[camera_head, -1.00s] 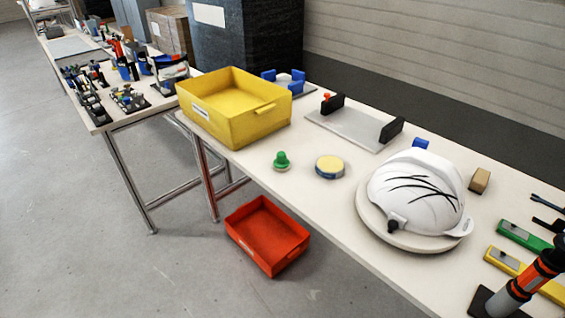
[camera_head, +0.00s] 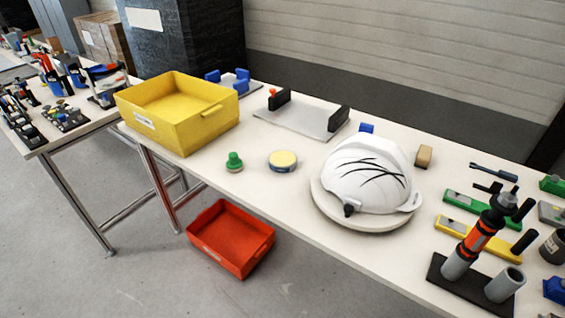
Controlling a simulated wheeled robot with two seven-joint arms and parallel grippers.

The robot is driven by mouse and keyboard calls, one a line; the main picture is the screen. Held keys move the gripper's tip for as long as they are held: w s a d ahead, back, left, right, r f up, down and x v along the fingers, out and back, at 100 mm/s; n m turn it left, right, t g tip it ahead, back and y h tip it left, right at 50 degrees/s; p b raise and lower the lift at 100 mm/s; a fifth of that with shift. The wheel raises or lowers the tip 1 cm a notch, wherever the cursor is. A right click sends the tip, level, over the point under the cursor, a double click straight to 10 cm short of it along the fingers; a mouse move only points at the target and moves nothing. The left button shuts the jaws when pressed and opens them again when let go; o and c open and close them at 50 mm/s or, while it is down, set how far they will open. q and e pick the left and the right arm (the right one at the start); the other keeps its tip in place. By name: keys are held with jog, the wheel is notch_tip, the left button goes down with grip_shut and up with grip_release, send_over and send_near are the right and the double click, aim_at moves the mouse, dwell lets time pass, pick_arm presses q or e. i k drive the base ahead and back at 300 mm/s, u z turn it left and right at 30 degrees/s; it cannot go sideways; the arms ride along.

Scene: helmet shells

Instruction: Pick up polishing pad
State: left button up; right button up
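I cannot tell for certain which of the two is the pad. A white helmet shell (camera_head: 368,177) with black scratch-like marks sits on a round pale stand farther right. Neither of my grippers shows in the view.
A yellow bin (camera_head: 180,130) stands at the table's left end. A red bin (camera_head: 231,238) is on the floor below. A grey plate with black end blocks (camera_head: 303,120) lies behind. A black tool stand (camera_head: 474,282) and several tools crowd the right.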

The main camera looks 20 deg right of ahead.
aim_at(234, 164)
jog(key=u, duration=0.6)
jog(key=i, duration=0.9)
jog(key=z, duration=0.05)
